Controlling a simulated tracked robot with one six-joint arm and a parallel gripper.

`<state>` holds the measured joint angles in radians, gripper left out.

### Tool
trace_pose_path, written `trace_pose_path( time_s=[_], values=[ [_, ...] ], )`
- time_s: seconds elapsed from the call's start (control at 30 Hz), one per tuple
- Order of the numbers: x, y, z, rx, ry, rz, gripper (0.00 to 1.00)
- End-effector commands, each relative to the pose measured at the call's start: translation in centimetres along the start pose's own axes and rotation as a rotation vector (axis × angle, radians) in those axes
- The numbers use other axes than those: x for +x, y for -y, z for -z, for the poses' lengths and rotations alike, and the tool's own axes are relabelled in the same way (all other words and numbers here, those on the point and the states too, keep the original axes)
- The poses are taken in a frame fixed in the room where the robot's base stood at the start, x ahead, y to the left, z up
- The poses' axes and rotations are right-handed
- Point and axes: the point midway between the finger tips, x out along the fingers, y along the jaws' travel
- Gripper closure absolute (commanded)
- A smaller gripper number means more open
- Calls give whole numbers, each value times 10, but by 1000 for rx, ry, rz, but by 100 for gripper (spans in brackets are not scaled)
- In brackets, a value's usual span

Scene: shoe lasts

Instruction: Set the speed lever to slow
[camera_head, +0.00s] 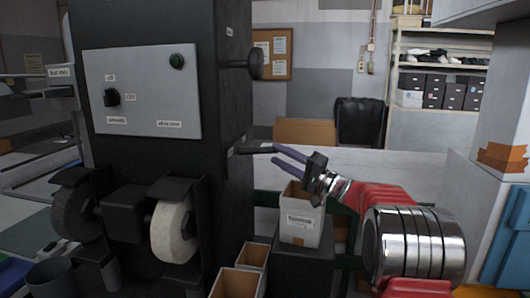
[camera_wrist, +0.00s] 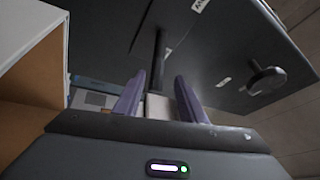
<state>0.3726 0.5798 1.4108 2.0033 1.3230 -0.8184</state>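The black machine (camera_head: 235,200) fills the left of the head view. A dark lever (camera_head: 256,150) sticks out from its right side. In the wrist view the lever (camera_wrist: 159,50) is a straight dark rod, lying beyond and between my fingertips. My gripper (camera_head: 274,153) is open, its two purple fingers apart, close to the lever's outer end. It also shows in the wrist view (camera_wrist: 158,80) with nothing clearly held. I cannot tell whether a finger touches the lever. Small labels on the machine's side are too small to read, so the lever's setting cannot be told.
A round black knob (camera_head: 256,63) juts from the same side above the lever; it is at right in the wrist view (camera_wrist: 268,78). A labelled box (camera_head: 300,222) stands below my gripper. Two grinding wheels (camera_head: 172,230) are on the machine's front, under a grey panel (camera_head: 150,92).

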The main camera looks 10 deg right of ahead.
Motion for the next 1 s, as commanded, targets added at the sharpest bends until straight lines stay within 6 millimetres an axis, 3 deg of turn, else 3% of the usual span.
trace_pose_path(
  time_s=[0.2,0.4,0.77,1.0],
  values=[
    [33,-8,-3,0,2,1,63],
    [53,-8,-2,0,1,0,63],
    [57,-7,-2,0,-1,0,63],
    [57,-8,-2,0,-1,-1,79]
  ],
)
